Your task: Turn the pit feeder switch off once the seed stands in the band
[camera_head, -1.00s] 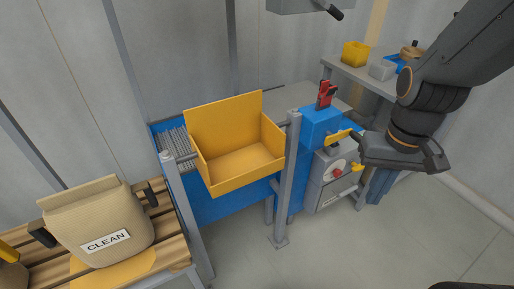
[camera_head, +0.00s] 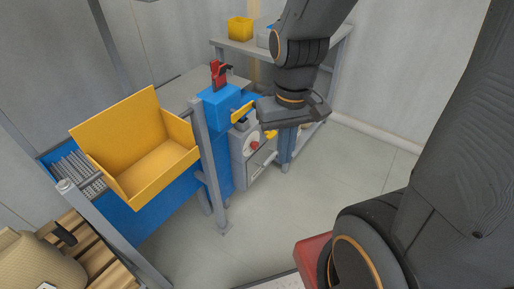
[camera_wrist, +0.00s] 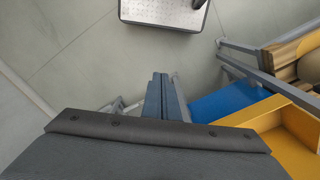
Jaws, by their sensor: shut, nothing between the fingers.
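A grey control box (camera_head: 247,158) with a round plate, a red knob (camera_head: 254,146) and a pale label stands at the blue machine's right end. I cannot tell for sure that the knob is the pit feeder switch. My gripper (camera_head: 286,165) is just right of the box, apart from it in the picture, with its dark blue fingers pointing down. The fingers are closed together and empty; they also show in the wrist view (camera_wrist: 162,80). No seed or level band can be made out.
The yellow hopper (camera_head: 150,160) sits on the blue machine behind grey posts (camera_head: 208,160). A red clamp-like handle (camera_head: 218,75) and yellow lever (camera_head: 242,112) are at its blue head. A bench with a yellow bin (camera_head: 240,28) stands behind.

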